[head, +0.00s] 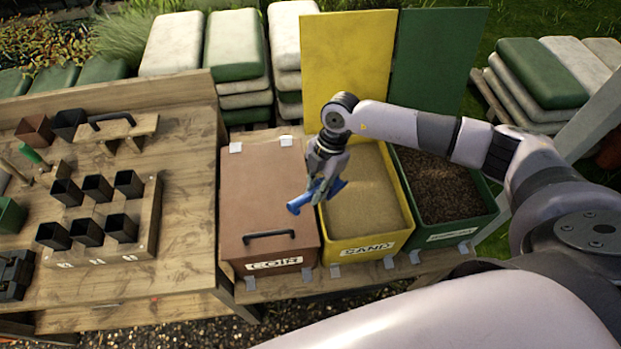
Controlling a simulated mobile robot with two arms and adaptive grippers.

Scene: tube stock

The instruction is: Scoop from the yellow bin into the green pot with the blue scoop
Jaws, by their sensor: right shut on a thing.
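The yellow bin (370,246) stands open, with its yellow lid raised behind it and sand inside; its front label reads SAND. My right gripper (321,187) is shut on the blue scoop (299,205), above the boundary between the brown bin and the yellow bin. The scoop is tilted, and its blue end points to the lower left, over the brown lid. I cannot tell whether the scoop holds any sand. A dark green square pot (10,215) stands at the left edge of the table, partly cut off. My left gripper is not in view.
The brown bin (262,195) left of the yellow one is closed, with a black handle. The green bin (460,232) on the right is open and holds dark material. Several small black pots (97,186) sit in a wooden rack on the table. A green-handled tool (33,154) lies nearby.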

